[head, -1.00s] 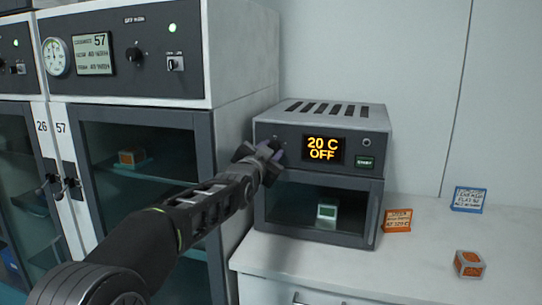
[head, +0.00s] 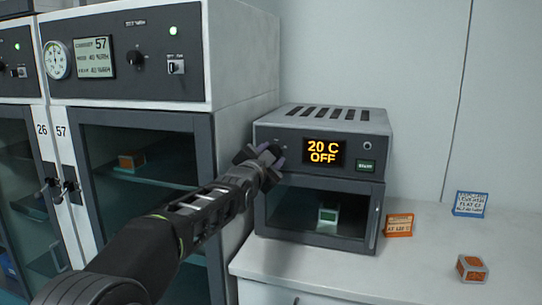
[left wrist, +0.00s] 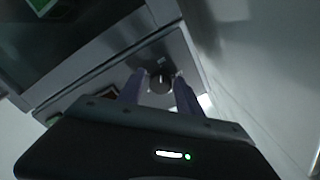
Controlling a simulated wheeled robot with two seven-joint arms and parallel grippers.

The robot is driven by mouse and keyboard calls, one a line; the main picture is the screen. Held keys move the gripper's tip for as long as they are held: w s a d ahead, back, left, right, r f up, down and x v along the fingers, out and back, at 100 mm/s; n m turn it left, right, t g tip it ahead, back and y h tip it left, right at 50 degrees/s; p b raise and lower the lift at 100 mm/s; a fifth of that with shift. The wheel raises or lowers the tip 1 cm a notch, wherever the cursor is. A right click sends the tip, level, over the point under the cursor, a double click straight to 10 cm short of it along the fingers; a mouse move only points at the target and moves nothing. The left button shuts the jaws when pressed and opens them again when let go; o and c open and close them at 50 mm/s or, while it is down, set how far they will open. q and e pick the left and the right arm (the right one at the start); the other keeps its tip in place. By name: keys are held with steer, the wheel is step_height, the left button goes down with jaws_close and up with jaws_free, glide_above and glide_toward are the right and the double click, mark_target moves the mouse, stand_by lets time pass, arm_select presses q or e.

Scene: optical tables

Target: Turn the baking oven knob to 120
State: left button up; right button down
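The baking oven (head: 345,125) is a small grey box on the white counter. Its display (head: 324,152) reads 20 C OFF in orange. The green button (head: 366,166) is at the right of its panel. A green and white block (head: 328,214) shows behind the glass door. My left gripper (head: 264,158) is at the left end of the panel and hides the knob in the head view. In the left wrist view, the dark round knob (left wrist: 160,83) lies between the two spread fingertips of my left gripper (left wrist: 157,84), with gaps visible. My right gripper is not in view.
An orange sign (head: 398,225), a blue sign (head: 469,203) and an orange-sided cube (head: 472,268) are on the counter (head: 350,265) to the right. A tall cabinet (head: 235,140) stands close at the left of the oven. The counter's front right is mostly clear.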

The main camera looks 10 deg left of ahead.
arm_select(q)
steer(key=shift+o, duration=0.9)
steer(key=shift+r, duration=0.1)
steer(key=shift+s+b, duration=0.3)
steer(key=shift+s, duration=0.35)
steer(key=s, duration=0.6)
steer(key=shift+s+a+b, duration=0.25)
steer(key=shift+b, duration=0.1)
